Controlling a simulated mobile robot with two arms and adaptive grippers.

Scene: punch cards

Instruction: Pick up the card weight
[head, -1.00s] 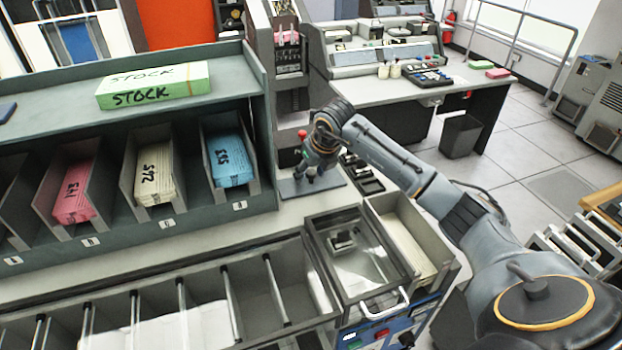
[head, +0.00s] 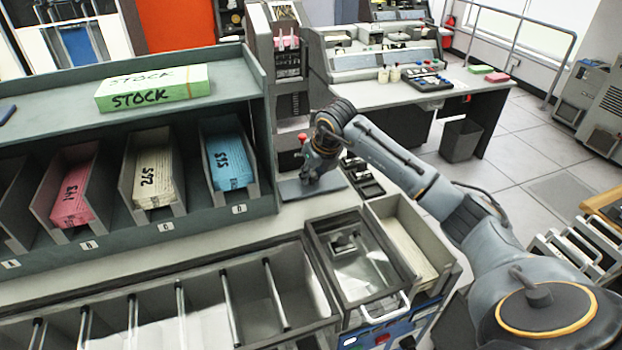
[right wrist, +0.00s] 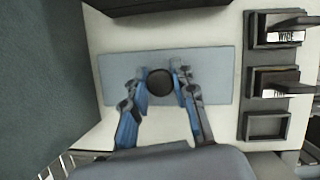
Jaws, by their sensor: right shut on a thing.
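The card weight (right wrist: 159,82) shows in the right wrist view as a dark round knob seen from above, over a blue-grey mat (right wrist: 215,65). My right gripper (right wrist: 162,88) has one finger on each side of it and is shut on it. In the head view the right gripper (head: 311,174) is low over the same mat (head: 335,185), and it hides the weight there. I cannot tell whether the weight touches the mat. My left gripper is in neither view.
A grey-green card rack (head: 262,130) stands left of the mat, with a green STOCK box (head: 152,87) on top. Small trays (right wrist: 268,126) lie right of the mat. A clear-lidded bin (head: 355,265) and a card tray (head: 410,240) are in front.

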